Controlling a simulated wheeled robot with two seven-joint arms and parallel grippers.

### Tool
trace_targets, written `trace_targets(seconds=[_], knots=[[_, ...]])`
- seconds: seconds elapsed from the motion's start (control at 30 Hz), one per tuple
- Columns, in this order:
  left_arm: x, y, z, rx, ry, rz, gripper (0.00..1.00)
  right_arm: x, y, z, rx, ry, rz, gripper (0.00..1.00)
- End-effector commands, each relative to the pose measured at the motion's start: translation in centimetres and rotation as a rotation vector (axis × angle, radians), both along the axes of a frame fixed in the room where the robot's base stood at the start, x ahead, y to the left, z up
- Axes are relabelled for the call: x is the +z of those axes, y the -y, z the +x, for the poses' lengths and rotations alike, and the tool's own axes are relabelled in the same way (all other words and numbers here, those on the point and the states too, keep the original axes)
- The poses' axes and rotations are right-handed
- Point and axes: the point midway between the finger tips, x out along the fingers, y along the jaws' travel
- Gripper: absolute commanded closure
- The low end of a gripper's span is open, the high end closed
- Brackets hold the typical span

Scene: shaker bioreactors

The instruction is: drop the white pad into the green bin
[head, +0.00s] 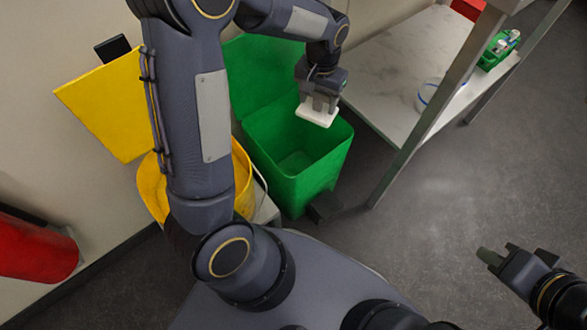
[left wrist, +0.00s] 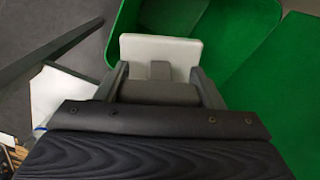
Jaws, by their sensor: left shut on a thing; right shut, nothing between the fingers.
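The white pad (head: 317,115) is held in my left gripper (head: 319,101), at the open mouth of the green bin (head: 296,190), towards its back right side. In the left wrist view the pad (left wrist: 160,52) sits flat between the two fingers of the left gripper (left wrist: 160,75), with the green bin (left wrist: 215,40) behind and to the right of it. The visible inside of the bin looks empty. The bin's lid (head: 240,80) stands open at the back. My right gripper (head: 491,255) is shut and empty, low at the right over the floor.
A yellow bin (head: 243,180) with a raised yellow lid (head: 105,105) stands left of the green bin, partly behind my left arm. A marble-topped table (head: 390,75) with metal legs is on the right. A green caddy (head: 498,50) is on a surface there. A red object (head: 38,250) is far left.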

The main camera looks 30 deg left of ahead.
Motion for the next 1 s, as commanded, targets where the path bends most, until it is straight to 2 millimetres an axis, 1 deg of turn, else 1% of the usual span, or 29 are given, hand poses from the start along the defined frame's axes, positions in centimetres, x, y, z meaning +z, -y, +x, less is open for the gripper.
trace_targets(seconds=[0.1, 0.3, 0.4, 0.5, 0.57, 0.67, 0.87, 1.0], knots=[[0.2, -1.9, -0.1, 0.034, -0.005, 0.001, 0.63, 2.2, 0.0, 0.0, 0.000, 0.001, 0.000, 1.00], [1.1, -5.0, -0.7, 0.086, -0.006, 0.001, 0.63, 6.8, 0.0, 0.1, -0.001, 0.002, 0.000, 1.00], [1.5, -6.0, -1.0, 0.102, -0.003, 0.000, 0.63, 8.5, 0.0, 0.1, -0.001, 0.002, 0.000, 1.00], [1.5, -6.7, -1.2, 0.112, -0.003, 0.000, 0.63, 9.3, 0.0, 0.0, -0.001, 0.002, 0.000, 1.00], [1.3, -6.8, -1.3, 0.115, -0.003, 0.000, 0.63, 9.4, 0.0, 0.0, -0.001, 0.002, 0.000, 1.00], [0.6, -6.9, -1.4, 0.116, -0.002, 0.000, 0.63, 8.9, 0.0, 0.0, 0.000, 0.001, 0.000, 1.00], [-1.4, -6.9, -1.3, 0.117, -0.001, 0.000, 0.63, 7.1, 0.0, 0.0, 0.000, 0.001, 0.000, 1.00], [-3.1, -6.9, -1.3, 0.117, -0.001, -0.001, 0.63, 5.7, 0.0, 0.0, 0.000, 0.001, 0.000, 1.00]])
